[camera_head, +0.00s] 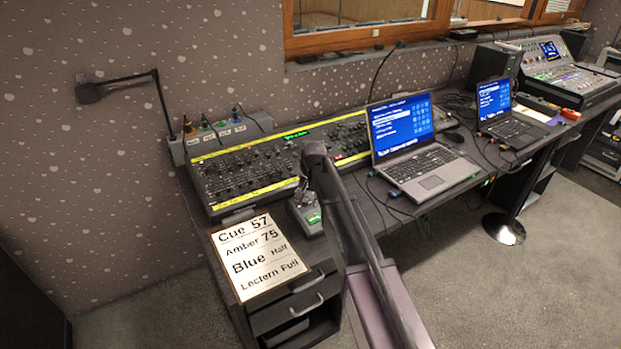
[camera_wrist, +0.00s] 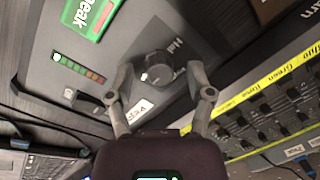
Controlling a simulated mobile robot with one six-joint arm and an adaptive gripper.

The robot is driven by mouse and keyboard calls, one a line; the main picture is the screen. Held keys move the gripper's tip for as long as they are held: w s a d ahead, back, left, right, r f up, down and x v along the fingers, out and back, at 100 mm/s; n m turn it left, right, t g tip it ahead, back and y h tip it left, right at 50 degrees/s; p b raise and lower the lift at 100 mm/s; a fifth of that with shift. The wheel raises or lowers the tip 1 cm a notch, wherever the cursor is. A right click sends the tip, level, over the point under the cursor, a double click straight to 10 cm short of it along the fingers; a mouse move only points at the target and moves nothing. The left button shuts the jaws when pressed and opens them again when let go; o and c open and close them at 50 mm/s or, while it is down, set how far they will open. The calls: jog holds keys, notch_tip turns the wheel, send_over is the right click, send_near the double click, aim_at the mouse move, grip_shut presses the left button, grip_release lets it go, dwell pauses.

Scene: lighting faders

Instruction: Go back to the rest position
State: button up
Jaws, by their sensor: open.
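My gripper (camera_wrist: 159,68) is open in the wrist view, with one finger on each side of a dark round knob (camera_wrist: 155,74). I cannot tell whether the fingers touch the knob. The knob is on a grey box with a green "Peak" label (camera_wrist: 95,14) and a row of small coloured lights (camera_wrist: 78,68). In the head view this small box (camera_head: 310,218) stands at the desk's front edge, below the end of my arm. My arm hides part of it there, and the fingers are hard to make out.
A long fader console (camera_head: 250,170) with yellow strips lies behind the box. A laptop (camera_head: 425,165) stands to the right. A cue sign (camera_head: 257,258) lies on a drawer cabinet (camera_head: 290,312) at the front left. A lamp on a bent arm (camera_head: 120,82) rises at the left.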

jog(key=shift+s, duration=0.15)
jog(key=shift+s+d+r+p, duration=0.4)
jog(key=shift+s+r+p, duration=0.15)
jog(key=shift+s, duration=0.2)
jog(key=shift+s+d+n+h, duration=0.2)
jog(key=shift+s+n+h, duration=0.1)
jog(key=s+d+r+p, duration=0.4)
jog(key=s+d, duration=0.7)
jog(key=s, duration=0.1)
jog(key=s+d+r+n+h+p, duration=0.1)
jog(key=s+d+r+p, duration=0.3)
jog(key=s+d, duration=0.7)
jog(key=shift+s+r+n+p, duration=0.2)
jog(key=shift+s+n+p, duration=0.1)
jog(key=shift+s, duration=0.1)
jog(key=shift+a, duration=0.1)
jog(key=shift+c, duration=0.2)
